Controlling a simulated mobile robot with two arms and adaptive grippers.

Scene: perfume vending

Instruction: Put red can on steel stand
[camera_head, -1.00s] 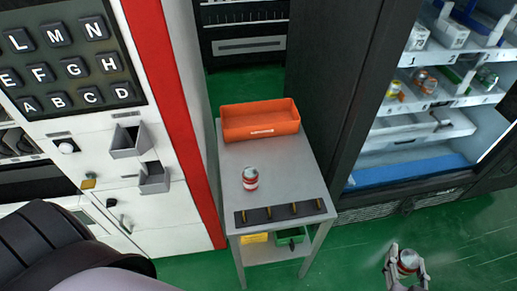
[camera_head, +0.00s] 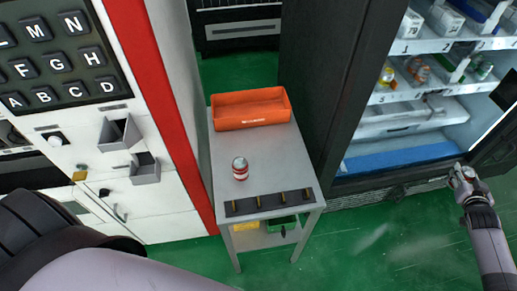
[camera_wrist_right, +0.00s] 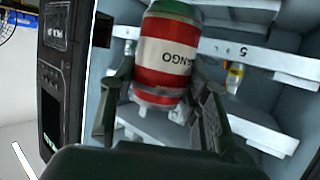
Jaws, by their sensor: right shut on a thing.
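The steel stand (camera_head: 275,160) is a grey table left of the middle in the head view. A red and white can (camera_head: 240,168) stands upright on its top. My right gripper (camera_head: 463,175) is at the right, in front of the open cabinet's lower edge, well away from the stand. In the right wrist view, it is shut on another red can (camera_wrist_right: 163,65) with a white label, partly reading "ANGO" upside down, and a green end. A finger shows on each side of that can. My left gripper is out of view; only my left arm shows.
An orange bin (camera_head: 251,108) sits at the back of the stand, and a dark strip with hooks (camera_head: 268,202) runs along its front. An open cabinet (camera_head: 400,135) with shelves of goods stands right, a keypad machine (camera_head: 160,205) left. Green floor in front is clear.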

